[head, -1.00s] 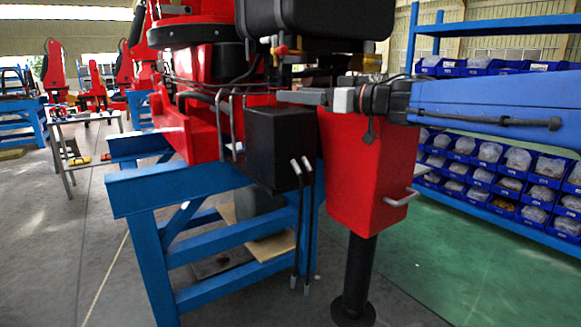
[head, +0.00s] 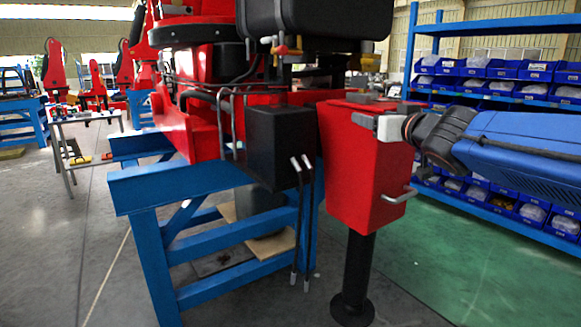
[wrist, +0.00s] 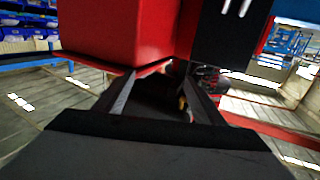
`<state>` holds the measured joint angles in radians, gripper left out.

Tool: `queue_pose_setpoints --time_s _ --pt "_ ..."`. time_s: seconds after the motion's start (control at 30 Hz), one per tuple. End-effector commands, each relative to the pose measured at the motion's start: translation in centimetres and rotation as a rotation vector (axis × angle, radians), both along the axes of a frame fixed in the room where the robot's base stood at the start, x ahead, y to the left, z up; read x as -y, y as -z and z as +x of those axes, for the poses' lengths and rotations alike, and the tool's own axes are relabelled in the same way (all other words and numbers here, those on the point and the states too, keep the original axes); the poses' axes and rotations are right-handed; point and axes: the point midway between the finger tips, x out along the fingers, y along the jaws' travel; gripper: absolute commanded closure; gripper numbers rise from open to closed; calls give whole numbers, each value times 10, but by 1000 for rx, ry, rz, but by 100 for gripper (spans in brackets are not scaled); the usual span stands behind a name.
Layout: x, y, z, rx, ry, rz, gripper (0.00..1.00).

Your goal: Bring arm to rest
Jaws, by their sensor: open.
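My gripper (head: 358,108) is at the left end of my blue arm in the head view. It is in front of the upper part of a red box (head: 365,175) on a black post. In the wrist view my gripper (wrist: 165,72) shows two dark fingers spread apart, with nothing held between them. The red box (wrist: 105,30) fills the upper left there, and a black box (wrist: 232,35) is at the upper right. I cannot tell whether a finger touches the red box.
A blue steel stand (head: 150,190) carries red crane parts and the black box (head: 280,145). Thin hoses (head: 303,230) hang beside it. Blue shelves (head: 500,97) with bins stand at the right. The green floor (head: 450,270) at the lower right is clear.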

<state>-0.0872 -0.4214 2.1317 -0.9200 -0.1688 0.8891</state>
Motion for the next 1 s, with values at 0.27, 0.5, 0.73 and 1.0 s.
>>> queue_pose_setpoints --time_s 0.27,0.5,0.73,1.0 --pt "90 120 -82 -325 301 -58 37" --pt "112 229 -178 -672 367 -95 37" --pt "98 312 -271 -971 291 -110 37" --pt "81 346 -319 -1115 208 -110 37"
